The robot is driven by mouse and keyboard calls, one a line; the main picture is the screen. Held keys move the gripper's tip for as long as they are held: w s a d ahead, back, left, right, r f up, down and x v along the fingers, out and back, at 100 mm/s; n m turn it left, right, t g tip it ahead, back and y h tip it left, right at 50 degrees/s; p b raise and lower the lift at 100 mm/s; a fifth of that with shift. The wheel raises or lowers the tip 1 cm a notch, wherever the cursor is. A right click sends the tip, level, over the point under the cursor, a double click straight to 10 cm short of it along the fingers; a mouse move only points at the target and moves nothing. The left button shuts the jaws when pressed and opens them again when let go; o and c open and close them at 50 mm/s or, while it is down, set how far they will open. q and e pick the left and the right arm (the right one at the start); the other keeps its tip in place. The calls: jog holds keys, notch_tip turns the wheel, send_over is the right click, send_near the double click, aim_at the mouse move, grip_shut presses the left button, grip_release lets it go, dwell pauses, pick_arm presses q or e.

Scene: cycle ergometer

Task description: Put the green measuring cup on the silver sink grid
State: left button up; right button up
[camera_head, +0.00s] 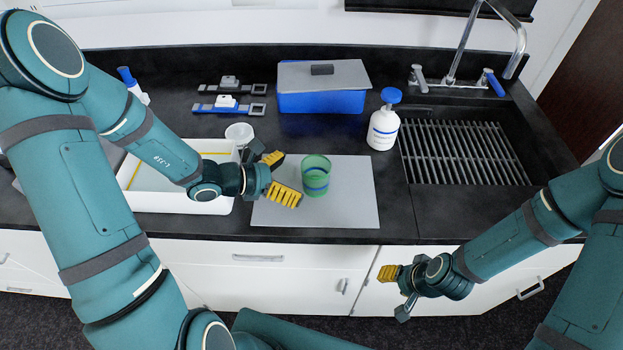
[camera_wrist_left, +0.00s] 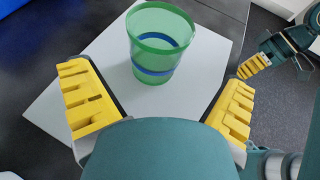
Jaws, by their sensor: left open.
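The green measuring cup (camera_head: 316,176) is see-through with blue bands and stands upright on a light grey mat (camera_head: 350,205) on the counter. My left gripper (camera_head: 280,176) is open just left of the cup, its yellow fingers pointing towards it. In the left wrist view the cup (camera_wrist_left: 160,45) stands beyond the two spread fingers (camera_wrist_left: 160,108), with nothing between them. The silver sink grid (camera_head: 462,152) lies in the dark sink at the right and is bare. My right gripper (camera_head: 395,285) is in front of the counter, away from the cup; its finger opening is unclear.
A white bottle with a blue cap (camera_head: 384,122) stands between the mat and the sink. A blue box with a grey lid (camera_head: 320,90) is behind the mat. A white tray (camera_head: 180,202) and a clear beaker (camera_head: 239,134) are at the left. A faucet (camera_head: 465,45) rises behind the sink.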

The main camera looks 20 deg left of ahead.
aim_at(316, 175)
pick_arm(q)
jog(key=x, duration=0.6)
jog(key=shift+w+d+b, duration=0.2)
jog(key=shift+w+b, duration=0.1)
jog(key=shift+w, duration=0.15)
jog(key=shift+r, duration=0.1)
jog(key=c, duration=1.3)
